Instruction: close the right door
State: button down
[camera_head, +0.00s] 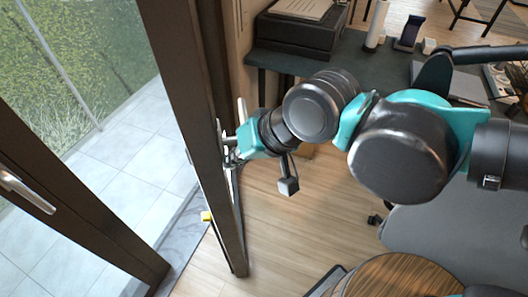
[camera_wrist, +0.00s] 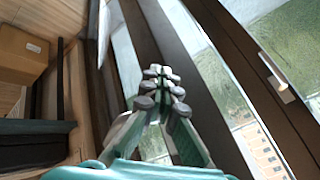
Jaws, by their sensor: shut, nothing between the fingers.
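The right door (camera_head: 190,90) is a tall dark brown frame with glass, seen nearly edge-on in the head view. It stands open, with the tiled patio showing between it and the left door (camera_head: 75,225). A pale upright handle (camera_head: 241,110) is on the right door's room side. My gripper (camera_head: 229,154) is at this door, close to its frame below the handle; I cannot tell whether it touches. In the wrist view my gripper (camera_wrist: 162,86) has its fingers together and empty, in front of dark door framing (camera_wrist: 205,70).
The left door's handle (camera_head: 25,190) shows at far left. A dark desk (camera_head: 385,65) with a black box (camera_head: 295,32) stands behind my arm. A cardboard box (camera_wrist: 22,55) shows in the wrist view. A round wooden top (camera_head: 405,277) is at the bottom. Wood floor (camera_head: 280,230) near the door is clear.

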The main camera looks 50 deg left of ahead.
jog(key=s+a+m+t, duration=0.2)
jog(key=s+a+m, duration=0.1)
jog(key=s+a, duration=1.9)
jog(key=s, duration=0.4)
jog(key=shift+a, duration=0.3)
jog(key=shift+s, duration=0.1)
